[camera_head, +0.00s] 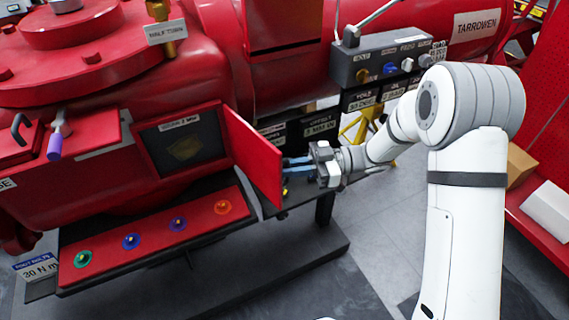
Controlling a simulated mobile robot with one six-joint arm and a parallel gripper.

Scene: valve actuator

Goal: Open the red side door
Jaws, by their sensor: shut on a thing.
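The red side door (254,158) stands swung out from the red machine at its right hinge side.
A red ledge with coloured knobs (177,223) lies below the compartment. A grey control box (384,58) is above my gripper. A purple-handled lever (56,143) is at left. Boxes (546,209) sit on a red shelf at right. Open grey floor lies in front.

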